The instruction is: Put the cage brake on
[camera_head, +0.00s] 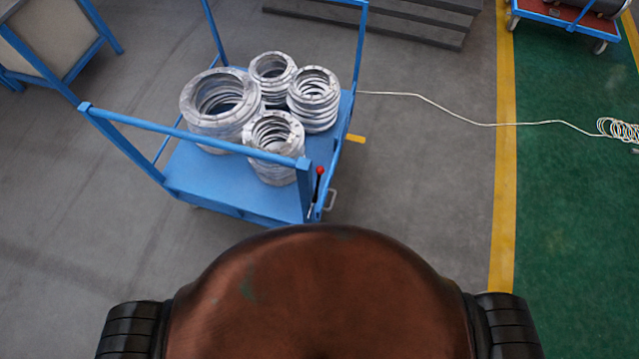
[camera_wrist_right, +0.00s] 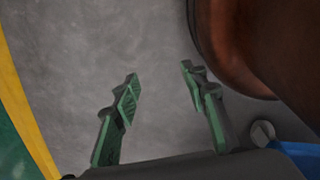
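A blue wheeled cart with rail frames (camera_head: 235,190) stands in the upper middle of the head view. A thin dark lever with a red knob (camera_head: 319,172) stands upright at its near right corner, beside the blue post. I take it for the brake; its lower end is small and I cannot tell its setting. My right gripper (camera_wrist_right: 160,74) is open and empty in the right wrist view, over bare grey floor. The lever is not in that view. Neither gripper shows in the head view.
Several stacks of silver flanged rings (camera_head: 222,103) sit on the cart. A pale cable (camera_head: 440,106) runs right to a coil (camera_head: 617,129). A yellow line (camera_head: 506,150) borders green floor. Grey steps (camera_head: 400,20) lie behind. Grey floor right of the cart is mostly clear.

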